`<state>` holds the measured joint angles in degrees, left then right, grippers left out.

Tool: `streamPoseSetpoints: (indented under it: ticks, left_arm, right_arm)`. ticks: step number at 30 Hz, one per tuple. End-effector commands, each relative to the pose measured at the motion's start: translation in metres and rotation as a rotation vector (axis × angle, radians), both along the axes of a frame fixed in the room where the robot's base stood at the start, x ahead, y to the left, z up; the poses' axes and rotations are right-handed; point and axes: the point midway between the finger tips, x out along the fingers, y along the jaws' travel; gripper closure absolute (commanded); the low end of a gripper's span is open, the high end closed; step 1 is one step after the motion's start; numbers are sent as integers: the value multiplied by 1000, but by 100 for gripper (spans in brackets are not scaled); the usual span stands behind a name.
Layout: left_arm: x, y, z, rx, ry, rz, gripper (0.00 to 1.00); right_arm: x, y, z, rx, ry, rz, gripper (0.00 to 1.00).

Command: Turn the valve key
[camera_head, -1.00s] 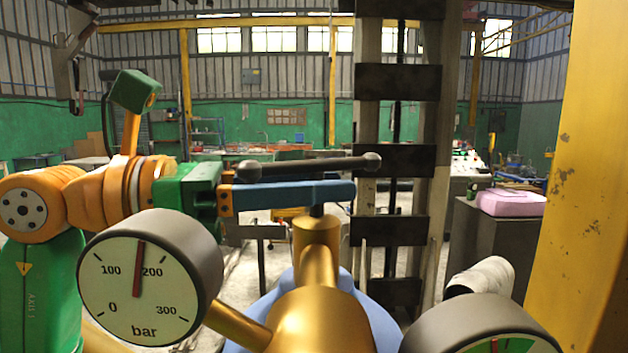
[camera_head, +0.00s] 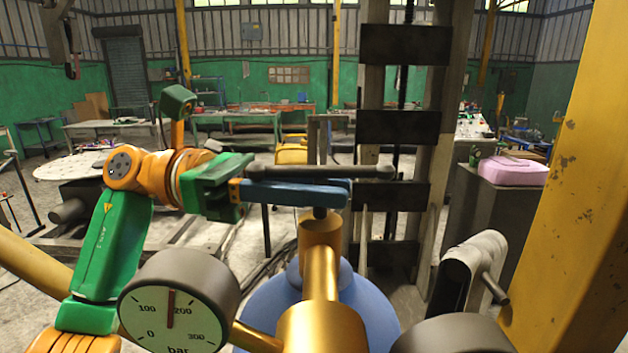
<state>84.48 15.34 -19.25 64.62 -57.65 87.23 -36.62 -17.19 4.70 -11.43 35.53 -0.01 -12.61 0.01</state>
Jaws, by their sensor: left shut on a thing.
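My left gripper (camera_head: 342,189) comes in from the left with a green and orange wrist. Its blue fingers lie along the bar, just in front of and below it, and are shut on it. My right gripper is out of view.
A round pressure gauge (camera_head: 175,315) in bar stands front left, its needle between 100 and 200. A second gauge's dark rim (camera_head: 455,335) shows at the bottom right. A yellow post (camera_head: 570,190) stands right, a dark-plated column (camera_head: 405,127) behind the key.

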Motion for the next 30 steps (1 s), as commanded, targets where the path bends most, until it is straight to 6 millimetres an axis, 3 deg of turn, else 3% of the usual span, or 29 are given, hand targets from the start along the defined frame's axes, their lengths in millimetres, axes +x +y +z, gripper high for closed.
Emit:
streamPoseSetpoints:
  ticks: [4, 5, 7, 8, 21, 30]
  left_arm:
    - [0, 0, 2, -5, -1, 2, 100]
    - [0, 0, 2, -5, -1, 2, 75]
    - [0, 0, 2, -4, -1, 2, 56]
    - [0, 0, 2, -4, -1, 2, 54]
    - [0, 2, 1, -2, -1, 3, 54]
    - [15, 57, 2, -2, 5, 7, 54]
  right_arm:
    - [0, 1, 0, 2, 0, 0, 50]
    - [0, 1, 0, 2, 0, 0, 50]
    - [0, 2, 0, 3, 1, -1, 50]
    - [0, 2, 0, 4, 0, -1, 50]
    - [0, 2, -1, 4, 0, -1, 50]
    - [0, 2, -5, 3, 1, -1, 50]
